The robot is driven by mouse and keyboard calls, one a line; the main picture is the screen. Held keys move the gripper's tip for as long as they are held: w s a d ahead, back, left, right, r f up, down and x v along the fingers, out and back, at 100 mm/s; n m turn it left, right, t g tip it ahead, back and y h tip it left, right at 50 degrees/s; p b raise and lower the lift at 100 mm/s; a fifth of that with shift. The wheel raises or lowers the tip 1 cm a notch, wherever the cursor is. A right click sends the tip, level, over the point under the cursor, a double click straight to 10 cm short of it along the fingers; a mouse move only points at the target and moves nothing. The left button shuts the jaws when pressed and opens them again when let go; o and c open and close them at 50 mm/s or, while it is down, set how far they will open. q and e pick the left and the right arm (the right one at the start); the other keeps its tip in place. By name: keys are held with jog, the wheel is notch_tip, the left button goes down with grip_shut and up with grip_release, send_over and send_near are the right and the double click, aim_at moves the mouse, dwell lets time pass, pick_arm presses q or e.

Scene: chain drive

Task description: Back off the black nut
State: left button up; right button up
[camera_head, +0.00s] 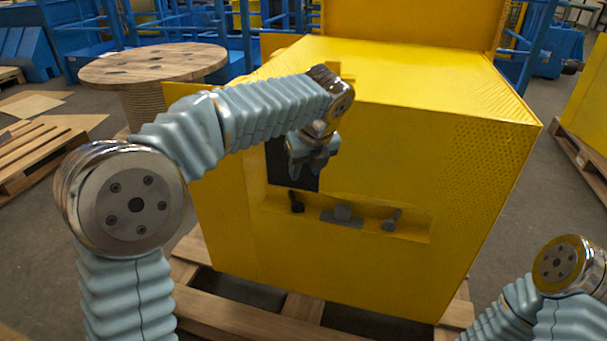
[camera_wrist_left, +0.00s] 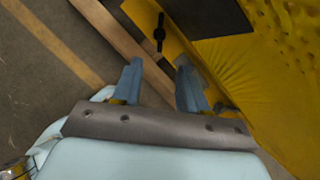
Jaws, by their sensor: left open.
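A small black piece (camera_head: 296,202), which looks like the black nut, sits at the left end of a recessed shelf on the front of the yellow housing. In the left wrist view the black nut (camera_wrist_left: 159,33) is a slim upright shape with a wider middle, just beyond the fingertips. My left gripper (camera_head: 312,163) hangs above the shelf, in front of the dark opening, higher than the nut and a little to its right. In the left wrist view the left gripper (camera_wrist_left: 158,66) is open, with nothing between its fingers. My right gripper is out of view.
A grey block on a flat plate (camera_head: 342,216) and a grey angled piece (camera_head: 391,220) sit right of the nut on the same shelf. A dark opening (camera_head: 280,165) lies behind my left gripper. The yellow housing (camera_head: 460,180) stands on a wooden pallet (camera_head: 230,312).

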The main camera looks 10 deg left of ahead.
aim_at(299, 207)
pick_arm(q)
jog(key=shift+s+a+f, duration=0.1)
jog(key=shift+a+f, duration=0.05)
jog(key=shift+c, duration=1.2)
jog(key=s+a+f+n+h+b, duration=0.1)
jog(key=a+f+n, duration=0.1)
jog(key=s+a+f+n+h+b, duration=0.1)
jog(key=a+f+n+h+b, duration=0.1)
jog(key=n, duration=0.1)
jog(key=s+a+f+n+g+h+b, duration=0.1)
jog(key=a+f+n+h, duration=0.1)
jog(key=shift+s+a+n+b, duration=0.15)
jog(key=shift+s+n+b, duration=0.15)
jog(key=shift+s+n, duration=0.1)
grip_shut()
jog(key=s+a+n+t+h+b, duration=0.25)
jog(key=a+n+t+h, duration=0.35)
jog(key=n, duration=0.6)
jog(key=w+d+f, duration=0.2)
jog(key=w+d+f+g, duration=0.1)
jog(key=w+d+f, duration=0.1)
jog(key=w+d+f+g+y, duration=0.1)
jog(key=w+d, duration=0.2)
jog(key=shift+f, duration=0.4)
jog(key=shift+w+d, duration=0.35)
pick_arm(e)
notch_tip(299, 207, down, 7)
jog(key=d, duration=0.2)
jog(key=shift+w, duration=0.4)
